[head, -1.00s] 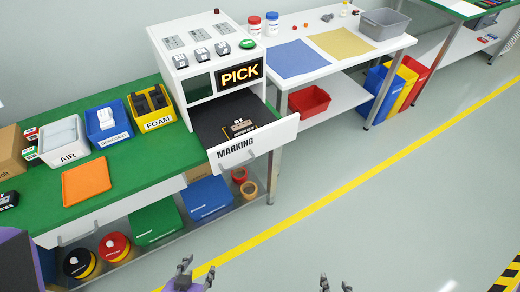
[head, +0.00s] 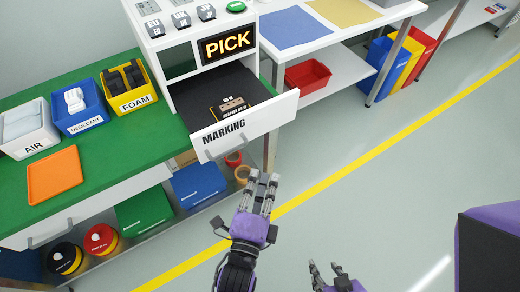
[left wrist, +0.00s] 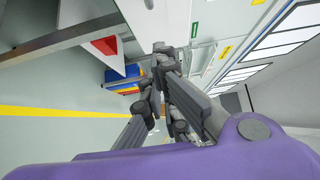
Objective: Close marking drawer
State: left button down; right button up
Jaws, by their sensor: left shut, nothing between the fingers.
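The marking drawer (head: 264,121) is pulled open from the white cabinet below the PICK sign, in the head view. Its white front carries the word MARKING and a grey handle (head: 226,147). A small tan and black item (head: 232,105) lies on its dark floor. My left gripper (head: 262,178) is shut and empty, below and a little right of the handle in the picture, apart from the drawer. Its fingers also show in the left wrist view (left wrist: 160,52). My right gripper (head: 326,268) is low in the head view, partly cut off; its jaw state is unclear.
The green bench (head: 130,148) holds an orange tray (head: 54,175) and AIR, DESICCANT and FOAM bins. A lower shelf under it holds green and blue boxes and rolls. A white table (head: 350,45) stands right of the cabinet. The floor right of the drawer is clear.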

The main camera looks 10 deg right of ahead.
pick_arm(q)
jog(key=w+a+p+x, duration=0.1)
jog(key=a+x, duration=0.1)
jog(key=x, duration=1)
jog(key=shift+w+a, duration=0.15)
jog(key=shift+w, duration=0.2)
pick_arm(e)
jog(key=shift+w+r, duration=0.4)
jog(key=shift+r, duration=0.35)
jog(key=shift+s+d, duration=0.1)
jog(key=shift+s, duration=0.05)
pick_arm(q)
jog(key=shift+w, duration=0.1)
pick_arm(e)
jog(key=shift+f, duration=0.1)
